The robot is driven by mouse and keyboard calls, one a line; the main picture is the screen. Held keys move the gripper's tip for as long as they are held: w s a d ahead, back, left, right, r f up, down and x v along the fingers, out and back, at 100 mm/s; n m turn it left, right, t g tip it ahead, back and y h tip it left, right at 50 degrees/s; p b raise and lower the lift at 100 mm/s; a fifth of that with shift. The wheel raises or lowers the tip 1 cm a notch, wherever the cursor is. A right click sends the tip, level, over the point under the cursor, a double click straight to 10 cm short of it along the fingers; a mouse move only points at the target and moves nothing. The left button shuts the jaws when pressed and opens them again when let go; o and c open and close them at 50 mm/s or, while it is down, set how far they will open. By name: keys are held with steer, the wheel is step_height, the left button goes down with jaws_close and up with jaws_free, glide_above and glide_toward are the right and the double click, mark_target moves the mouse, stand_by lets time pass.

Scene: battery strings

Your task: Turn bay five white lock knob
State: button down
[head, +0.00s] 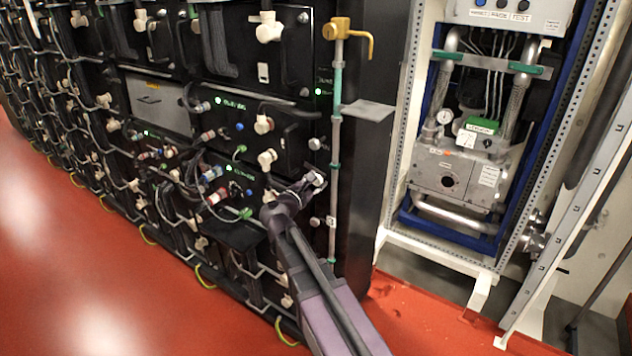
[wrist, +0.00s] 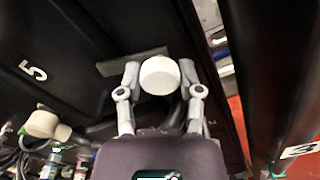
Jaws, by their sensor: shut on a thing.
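The white lock knob (wrist: 160,75) is round and sits at the front of the black bay marked 5 (wrist: 33,70) in the wrist view. My gripper (wrist: 160,82) is shut on the knob, with one grey finger on its left side and one on its right. In the head view my gripper (head: 306,186) reaches the right end of a black battery front. The knob (head: 318,180) shows there only as a small pale shape, partly hidden by the fingers.
Cream connectors and cables (wrist: 45,125) lie left of my gripper in the wrist view. A vertical green and grey pipe (head: 335,150) with a brass valve (head: 345,30) stands just right of my gripper. An open cabinet (head: 470,150) is further right. The red floor (head: 80,270) at left is clear.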

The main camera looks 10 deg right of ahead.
steer(key=m, duration=1.1)
steer(key=shift+w, duration=0.1)
steer(key=shift+m, duration=1.9)
steer(key=shift+c, duration=1.3)
jaws_free()
steer(key=v, duration=1.2)
